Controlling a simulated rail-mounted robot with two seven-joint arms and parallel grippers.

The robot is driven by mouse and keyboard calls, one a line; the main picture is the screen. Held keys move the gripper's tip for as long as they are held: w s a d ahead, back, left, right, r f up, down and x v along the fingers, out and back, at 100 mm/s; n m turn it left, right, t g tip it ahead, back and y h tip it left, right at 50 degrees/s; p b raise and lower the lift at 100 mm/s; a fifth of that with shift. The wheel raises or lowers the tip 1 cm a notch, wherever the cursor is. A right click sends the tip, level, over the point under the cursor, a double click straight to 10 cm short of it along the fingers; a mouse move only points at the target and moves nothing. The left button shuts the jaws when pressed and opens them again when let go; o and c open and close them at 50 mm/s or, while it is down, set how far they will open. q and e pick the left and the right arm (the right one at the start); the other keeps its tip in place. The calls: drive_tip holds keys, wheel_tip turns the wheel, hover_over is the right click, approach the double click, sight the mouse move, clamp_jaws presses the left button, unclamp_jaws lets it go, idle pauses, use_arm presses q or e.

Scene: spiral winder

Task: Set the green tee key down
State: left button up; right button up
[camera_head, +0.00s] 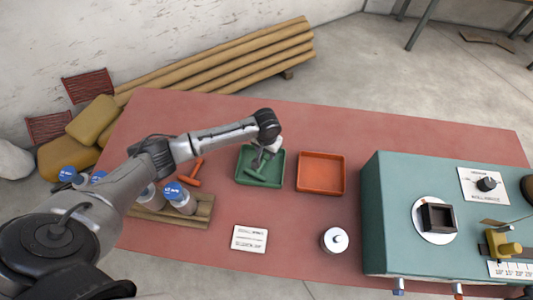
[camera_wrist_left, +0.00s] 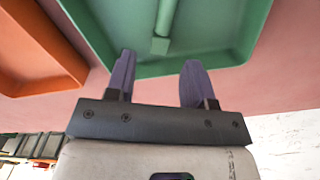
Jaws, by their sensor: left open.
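The rest of the key runs out of that frame. In the head view the key (camera_head: 255,177) is small and hard to tell from the tray. My left gripper (camera_wrist_left: 158,72) is open, with its two purple-grey fingers apart and nothing between them. It is over the tray and clear of the key in the left wrist view. My right gripper is not in view.
An orange tray (camera_head: 321,174) stands right of the green one. An orange tee key (camera_head: 195,171) is at the left, near bottles on a wooden rack (camera_head: 203,212). A white card (camera_head: 249,238), a lidded white jar (camera_head: 335,240) and the teal winder (camera_head: 390,215) are nearby.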

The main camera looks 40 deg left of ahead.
use_arm(q)
wheel_tip(320, 180, up, 8)
drive_tip(key=p, duration=0.1)
drive_tip(key=shift+f, duration=0.15)
idle(0.5)
